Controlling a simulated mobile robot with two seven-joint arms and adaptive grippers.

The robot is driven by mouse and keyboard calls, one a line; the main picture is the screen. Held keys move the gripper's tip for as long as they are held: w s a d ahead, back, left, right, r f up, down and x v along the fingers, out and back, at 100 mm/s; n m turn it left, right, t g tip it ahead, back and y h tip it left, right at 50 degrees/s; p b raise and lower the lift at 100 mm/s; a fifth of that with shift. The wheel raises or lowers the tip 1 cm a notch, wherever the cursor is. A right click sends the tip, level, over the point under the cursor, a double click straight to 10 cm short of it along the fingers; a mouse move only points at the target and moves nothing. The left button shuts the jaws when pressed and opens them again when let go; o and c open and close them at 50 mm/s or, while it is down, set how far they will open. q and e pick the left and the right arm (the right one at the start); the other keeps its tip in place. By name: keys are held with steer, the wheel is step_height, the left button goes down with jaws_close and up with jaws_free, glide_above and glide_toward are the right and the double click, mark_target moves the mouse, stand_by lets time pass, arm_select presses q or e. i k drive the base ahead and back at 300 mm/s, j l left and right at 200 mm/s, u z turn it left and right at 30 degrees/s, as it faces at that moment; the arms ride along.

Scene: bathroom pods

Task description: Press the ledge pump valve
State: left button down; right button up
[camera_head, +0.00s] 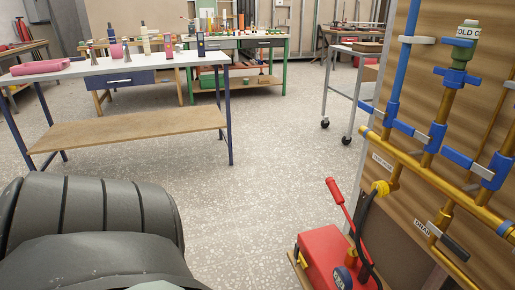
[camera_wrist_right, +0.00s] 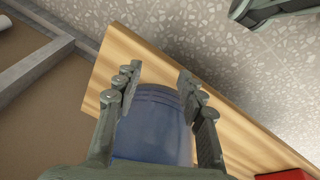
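A red pump (camera_head: 322,255) with a raised red lever (camera_head: 343,207) stands on a wooden ledge (camera_head: 299,274) at the bottom of the head view. A black hose (camera_head: 364,238) runs up from it to a yellow fitting. In the right wrist view my right gripper (camera_wrist_right: 159,76) has its fingers apart, one on each side of a ribbed blue cylinder (camera_wrist_right: 153,130) above a wooden board. The cylinder fills the gap; I cannot tell whether the fingers press on it. The palm hides its near end. I cannot make out which part is the valve.
A wooden panel with gold pipes (camera_head: 412,159) and blue fittings rises on the right. A white-topped table (camera_head: 190,60) with bottles and a pink tray (camera_head: 40,67) stands at the back left. A trolley (camera_head: 350,82) stands behind the panel. The speckled floor between is clear.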

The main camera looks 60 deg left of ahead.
mark_target(297, 247)
steer(key=j+u, duration=0.2)
steer(key=u, duration=0.15)
steer(key=i+j+u, duration=0.15)
steer(key=u, duration=0.2)
steer(key=i+j+u, duration=0.1)
steer(key=j, duration=0.1)
